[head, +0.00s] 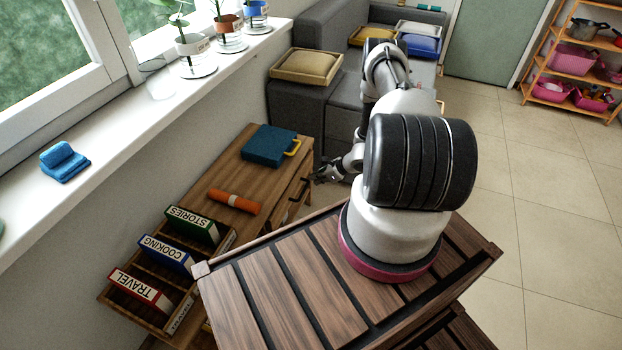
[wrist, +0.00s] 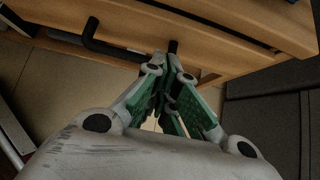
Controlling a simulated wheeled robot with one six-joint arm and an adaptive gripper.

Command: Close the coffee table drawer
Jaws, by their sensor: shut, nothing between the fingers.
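The wooden coffee table (head: 222,178) stands along the wall below the window. Its drawer front (head: 303,181), with a dark bar handle, is on the table's right side. In the wrist view the drawer front (wrist: 205,62) spans the top, with the black handle (wrist: 98,42) at the left. A dark gap runs along its upper edge; how far the drawer stands out is hard to tell. My gripper (head: 324,176) is beside the drawer front. In the wrist view my gripper (wrist: 168,72) is shut and empty, its tips close to the front, right of the handle's bend; contact is unclear.
On the table are a blue case (head: 269,146) with a yellow handle and an orange roll (head: 234,201). A book rack with labelled boxes (head: 140,290) stands nearer. A grey sofa (head: 335,105) is behind the table. Tiled floor (head: 545,190) is clear at right.

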